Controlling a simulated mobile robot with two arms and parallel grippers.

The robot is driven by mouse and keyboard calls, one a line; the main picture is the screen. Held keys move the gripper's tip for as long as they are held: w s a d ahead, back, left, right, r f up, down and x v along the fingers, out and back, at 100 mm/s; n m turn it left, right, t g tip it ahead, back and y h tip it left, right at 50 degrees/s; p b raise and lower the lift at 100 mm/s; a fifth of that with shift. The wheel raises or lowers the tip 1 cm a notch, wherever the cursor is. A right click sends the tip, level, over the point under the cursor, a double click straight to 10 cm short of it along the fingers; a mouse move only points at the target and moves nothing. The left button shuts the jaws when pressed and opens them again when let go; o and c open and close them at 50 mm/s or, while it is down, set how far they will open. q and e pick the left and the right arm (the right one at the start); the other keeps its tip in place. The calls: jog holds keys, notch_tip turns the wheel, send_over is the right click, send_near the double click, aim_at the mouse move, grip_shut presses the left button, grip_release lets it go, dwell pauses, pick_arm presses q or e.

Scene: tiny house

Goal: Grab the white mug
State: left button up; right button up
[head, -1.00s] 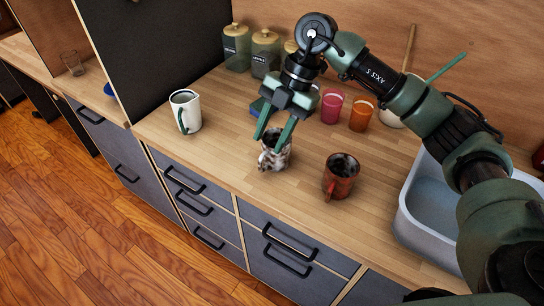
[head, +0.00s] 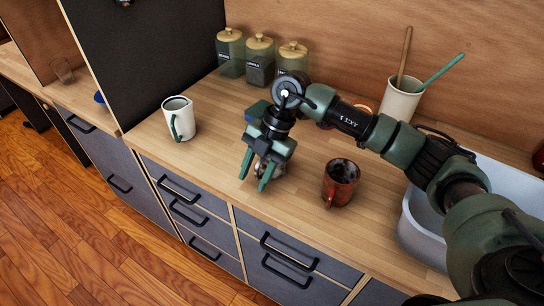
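Another white mug, taller and with a green handle (head: 179,118), stands upright to the left, apart from the gripper. My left gripper is not in view.
A red-brown mug (head: 340,183) stands close on the right. The sink (head: 417,232) is further right. Jars with wooden lids (head: 261,60) and a white utensil cup (head: 400,97) stand at the back.

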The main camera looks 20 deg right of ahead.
grip_shut()
dwell(1.4)
